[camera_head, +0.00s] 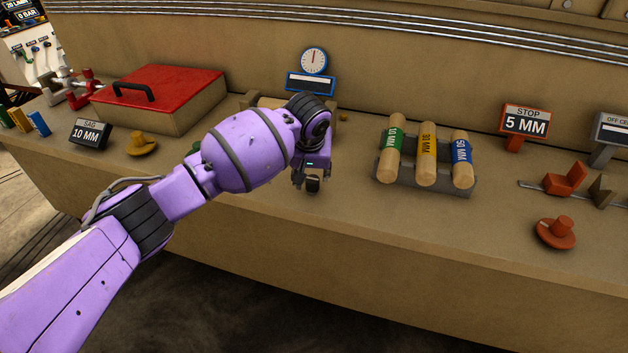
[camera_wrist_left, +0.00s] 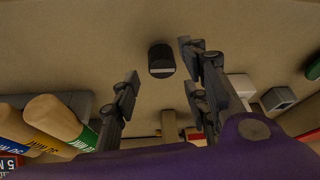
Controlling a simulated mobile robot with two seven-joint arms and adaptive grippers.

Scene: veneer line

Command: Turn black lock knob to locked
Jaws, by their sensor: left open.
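The black lock knob (camera_wrist_left: 161,61) shows in the left wrist view as a dark round knob with a pale line across its near face. In the head view it appears as a small dark shape (camera_head: 312,185) on the bench top, just below my left gripper (camera_head: 305,172). In the left wrist view my left gripper (camera_wrist_left: 160,84) is open, its dark fingers spread to either side with nothing between them. The knob lies just beyond the fingertips, apart from them. I cannot see any lock markings. My right gripper is in neither view.
A rack (camera_head: 425,178) of labelled wooden rolls stands right of the gripper. A red-lidded box (camera_head: 165,85) and a yellow knob (camera_head: 142,145) are left. A gauge (camera_head: 313,61) stands behind. A red-orange knob (camera_head: 556,233) is far right. Bench front (camera_head: 360,225) is clear.

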